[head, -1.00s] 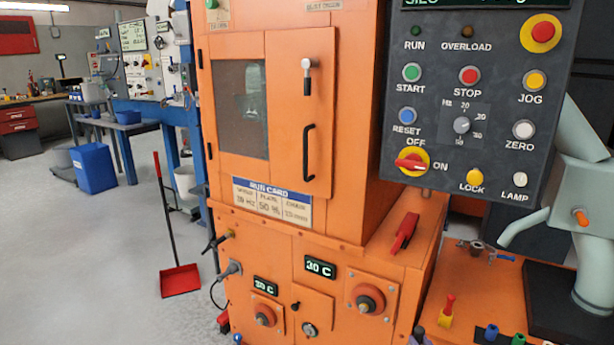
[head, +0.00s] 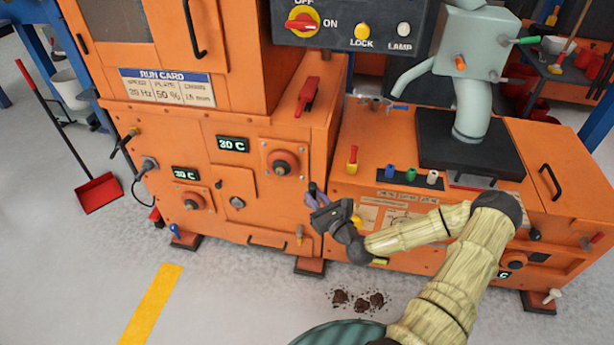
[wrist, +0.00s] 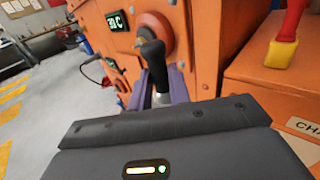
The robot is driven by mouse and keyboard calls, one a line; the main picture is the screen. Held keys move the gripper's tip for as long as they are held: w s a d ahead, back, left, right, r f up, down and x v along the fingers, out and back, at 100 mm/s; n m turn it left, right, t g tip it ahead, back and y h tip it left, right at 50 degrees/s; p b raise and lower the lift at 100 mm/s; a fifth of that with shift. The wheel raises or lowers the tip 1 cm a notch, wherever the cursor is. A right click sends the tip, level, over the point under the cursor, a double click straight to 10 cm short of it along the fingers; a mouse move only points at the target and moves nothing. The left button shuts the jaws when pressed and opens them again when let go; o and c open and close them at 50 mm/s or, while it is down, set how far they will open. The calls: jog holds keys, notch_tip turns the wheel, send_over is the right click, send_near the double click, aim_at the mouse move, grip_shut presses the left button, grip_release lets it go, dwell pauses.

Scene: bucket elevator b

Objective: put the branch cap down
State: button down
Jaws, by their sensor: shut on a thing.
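My gripper (head: 318,197) is in front of the orange machine, near the gap between the tall cabinet and the lower bench. In the wrist view its two purple fingers (wrist: 162,88) are shut on the branch cap (wrist: 152,58), a piece with a black knob-like grip and a silvery lower part. The cap stands up between the fingers, tilted slightly, clear of any surface that I can make out. Its lower end is hidden behind the gripper body. In the head view the cap is small and hard to tell from the fingers.
The orange bench (head: 352,205) holds a red-and-yellow handle (head: 352,160) and a strip (head: 409,183) with blue, green and white pieces. A grey pipe housing (head: 470,62) stands on a black plate. Dark clumps (head: 357,300) lie on the floor. Floor at left is open around the red dustpan (head: 99,192).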

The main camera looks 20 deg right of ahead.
jog(key=s+a+r+m+h+p, duration=0.1)
jog(key=a+r+h+p, duration=0.1)
jog(key=r+p, duration=1)
jog(key=s+a+r+m+h+p, duration=0.1)
jog(key=a+r+p, duration=0.3)
jog(key=r+p, duration=0.8)
jog(key=m+h+p, duration=0.1)
jog(key=p, duration=0.5)
jog(key=shift+s+r+t+h+p, duration=0.2)
jog(key=shift+r+t+h+p, duration=0.1)
jog(key=shift+r+p, duration=0.1)
